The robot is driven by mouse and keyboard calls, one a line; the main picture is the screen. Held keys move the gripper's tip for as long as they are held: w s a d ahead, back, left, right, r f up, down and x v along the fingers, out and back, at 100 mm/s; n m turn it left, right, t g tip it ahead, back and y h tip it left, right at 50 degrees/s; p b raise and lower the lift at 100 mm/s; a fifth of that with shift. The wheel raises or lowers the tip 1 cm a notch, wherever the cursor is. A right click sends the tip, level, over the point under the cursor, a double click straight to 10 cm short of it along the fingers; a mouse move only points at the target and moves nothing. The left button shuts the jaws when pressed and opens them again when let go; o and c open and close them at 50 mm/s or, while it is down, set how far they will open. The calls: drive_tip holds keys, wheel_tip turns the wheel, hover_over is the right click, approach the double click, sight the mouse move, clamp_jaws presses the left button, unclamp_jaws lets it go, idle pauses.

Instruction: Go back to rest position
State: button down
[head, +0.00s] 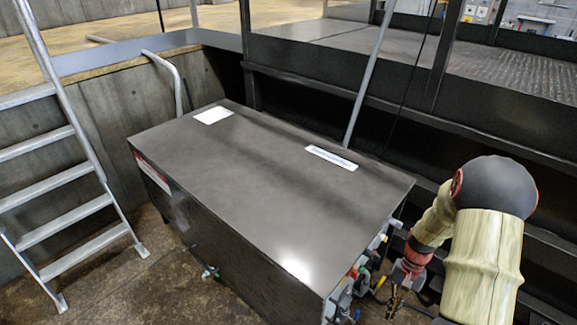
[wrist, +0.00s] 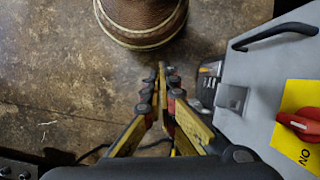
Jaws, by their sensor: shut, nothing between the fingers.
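My gripper (wrist: 162,75) is in the middle of the wrist view, with its yellow and black fingers together and nothing between them. It points down over the stained brown floor (wrist: 60,70). In the head view my gripper (head: 392,305) shows small at the lower right, beside the end of the dark cabinet (head: 260,180). My arm stands bent there and partly hides that area. In the wrist view the grey cabinet face (wrist: 250,85) is right of the fingers, apart from them.
The cabinet end carries several switches and connectors (head: 362,270). The wrist view shows a red rotary switch (wrist: 298,121) on a yellow plate and a black handle (wrist: 275,36). A metal ladder (head: 70,150) stands at left. Dark steel framing (head: 340,95) runs behind the cabinet.

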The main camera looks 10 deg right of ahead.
drive_tip(key=s+a+r+n+t+h, duration=0.1)
drive_tip(key=a+r, duration=0.5)
drive_tip(key=r, duration=0.6)
drive_tip(key=s+a+r+n+t+h, duration=0.1)
drive_tip(key=s+a+r+n+t, duration=0.3)
drive_tip(key=r, duration=0.8)
drive_tip(key=s+a+r+n+t, duration=0.2)
drive_tip(key=s+a+r+t, duration=0.2)
drive_tip(key=a+r, duration=0.6)
wheel_tip(320, 180, up, 3)
drive_tip(key=shift+s+f+n+h, duration=0.1)
drive_tip(key=shift+s+n+h, duration=0.25)
drive_tip(key=shift+s, duration=0.3)
